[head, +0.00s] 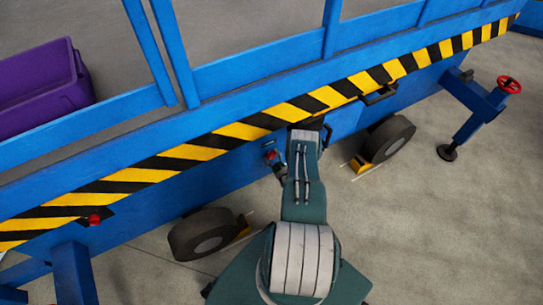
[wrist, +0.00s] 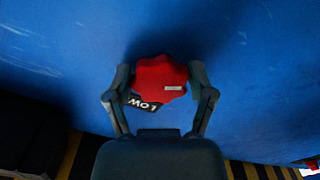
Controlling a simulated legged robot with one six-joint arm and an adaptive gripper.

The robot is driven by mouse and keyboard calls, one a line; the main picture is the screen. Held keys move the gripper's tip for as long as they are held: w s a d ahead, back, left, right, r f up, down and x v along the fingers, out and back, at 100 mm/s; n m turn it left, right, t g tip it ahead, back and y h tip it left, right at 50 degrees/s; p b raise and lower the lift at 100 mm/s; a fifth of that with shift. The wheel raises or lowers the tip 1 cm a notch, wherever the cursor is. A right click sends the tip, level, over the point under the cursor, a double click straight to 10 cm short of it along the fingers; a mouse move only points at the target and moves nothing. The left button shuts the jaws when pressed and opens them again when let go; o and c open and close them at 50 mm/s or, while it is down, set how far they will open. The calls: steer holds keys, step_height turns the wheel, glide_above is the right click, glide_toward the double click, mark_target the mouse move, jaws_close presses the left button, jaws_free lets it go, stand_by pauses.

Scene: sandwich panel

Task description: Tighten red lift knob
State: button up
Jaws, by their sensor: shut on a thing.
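The red lift knob (wrist: 160,78) is lobed and sits against the blue panel in the wrist view, with a small pale mark on its face. A dark label reading "LOW" (wrist: 143,103) shows upside down beside it. My gripper (wrist: 160,84) has one finger on each side of the knob and is shut on it. In the head view the knob (head: 270,155) is a small red spot on the blue side panel, partly hidden by my gripper (head: 273,162). My arm reaches up to it from the bottom of the picture.
The blue lift (head: 340,125) has a yellow-black striped edge, with black wheels (head: 203,234) below. A red handwheel (head: 509,84) tops the outrigger at right. Another red knob (head: 94,219) is at left. A purple crate (head: 45,92) stands behind. Grey floor is open at right.

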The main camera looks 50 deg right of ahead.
steer(key=m, duration=0.6)
steer(key=shift+s+a+f+m, duration=0.1)
steer(key=shift+f+m, duration=0.1)
steer(key=shift+m, duration=0.1)
steer(key=m, duration=1.2)
steer(key=shift+m, duration=0.4)
steer(key=m, duration=0.5)
steer(key=o, duration=1)
steer(key=shift+c, duration=0.2)
steer(key=shift+o, duration=0.6)
steer(key=shift+d, duration=0.2)
